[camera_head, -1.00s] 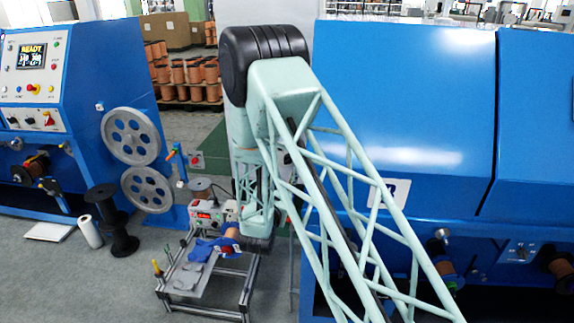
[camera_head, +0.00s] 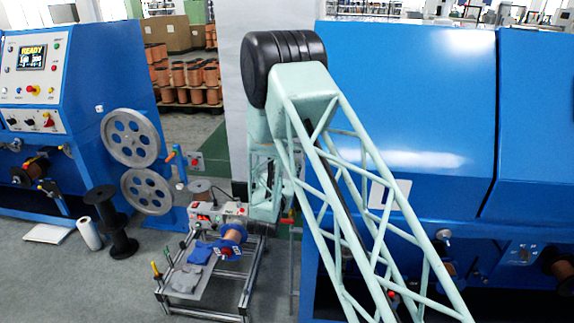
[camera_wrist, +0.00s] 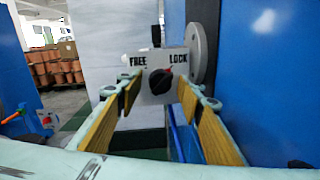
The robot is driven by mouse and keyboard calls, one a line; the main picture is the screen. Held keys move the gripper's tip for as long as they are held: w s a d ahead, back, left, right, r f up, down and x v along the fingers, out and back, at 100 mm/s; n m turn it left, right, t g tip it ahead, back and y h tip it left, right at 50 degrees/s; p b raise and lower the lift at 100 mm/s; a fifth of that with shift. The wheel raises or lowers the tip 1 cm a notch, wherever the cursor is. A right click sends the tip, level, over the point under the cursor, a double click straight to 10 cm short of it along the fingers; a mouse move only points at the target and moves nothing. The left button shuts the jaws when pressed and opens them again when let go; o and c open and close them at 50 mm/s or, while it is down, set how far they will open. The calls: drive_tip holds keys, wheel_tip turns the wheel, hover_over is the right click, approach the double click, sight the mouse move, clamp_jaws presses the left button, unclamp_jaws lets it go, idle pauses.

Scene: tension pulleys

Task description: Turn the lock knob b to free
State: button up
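The lock knob (camera_wrist: 160,81) is a round black knob on a light grey plate (camera_wrist: 147,97) marked FREE on the left and LOCK on the right. Its red mark sits at the upper right, toward LOCK. In the wrist view my gripper (camera_wrist: 159,90) is open, with one yellow-padded finger to each side of the knob. The fingers look clear of the knob; how far its face lies beyond the fingertips I cannot tell. In the head view the knob and my fingers cannot be made out, as my arm covers that area.
A grey disc (camera_wrist: 196,54) stands right behind the plate, near a blue cabinet wall (camera_wrist: 265,70). In the head view, a small frame bench (camera_head: 187,300) holds a control box (camera_head: 208,217) and a copper spool (camera_head: 233,234). Two grey pulleys (camera_head: 130,136) (camera_head: 147,190) are at left.

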drive_tip(key=shift+c, duration=0.7)
drive_tip(key=c, duration=0.7)
drive_tip(key=shift+n, duration=0.5)
drive_tip(key=shift+d+n+t+y+p, duration=0.2)
drive_tip(key=shift+n+p, duration=1.05)
drive_tip(key=shift+n, duration=3.2)
drive_tip(key=shift+a+n+t+y+p, duration=0.2)
drive_tip(key=shift+n+p, duration=1.05)
drive_tip(key=shift+n, duration=3.2)
drive_tip(key=shift+d, duration=0.1)
